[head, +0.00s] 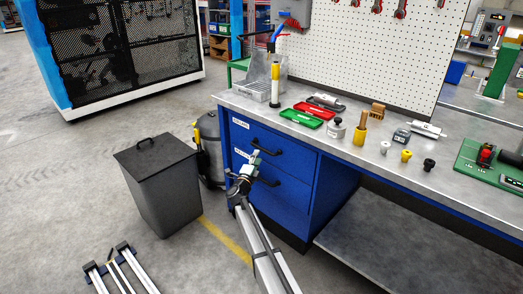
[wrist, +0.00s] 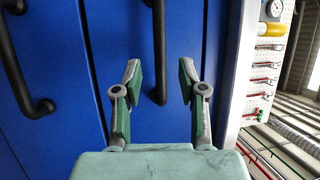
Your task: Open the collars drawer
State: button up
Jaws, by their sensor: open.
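A blue drawer cabinet (head: 312,190) under the bench has two drawers, both looking shut, each with a black bar handle and a white label. The upper label (head: 241,124) and lower label (head: 241,154) are too small to read surely. The upper handle (head: 266,149) and lower handle (head: 266,181) show in the head view. My gripper (head: 253,160) is in front of the drawer faces. In the wrist view my gripper (wrist: 158,80) is open, with one handle (wrist: 159,55) showing between its fingers, apparently untouched. A second handle (wrist: 25,70) is at the left.
A dark bin (head: 160,185) and a grey cylinder (head: 209,145) stand left of the cabinet. The benchtop (head: 350,150) above carries red and green trays and small parts. A lower shelf (head: 375,240) is at the right. Floor in front of the bin is partly clear.

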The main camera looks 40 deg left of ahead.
aim_at(262, 149)
jog(key=x, duration=0.6)
jog(key=shift+w+a+r, duration=0.1)
jog(key=shift+w, duration=0.15)
grip_shut()
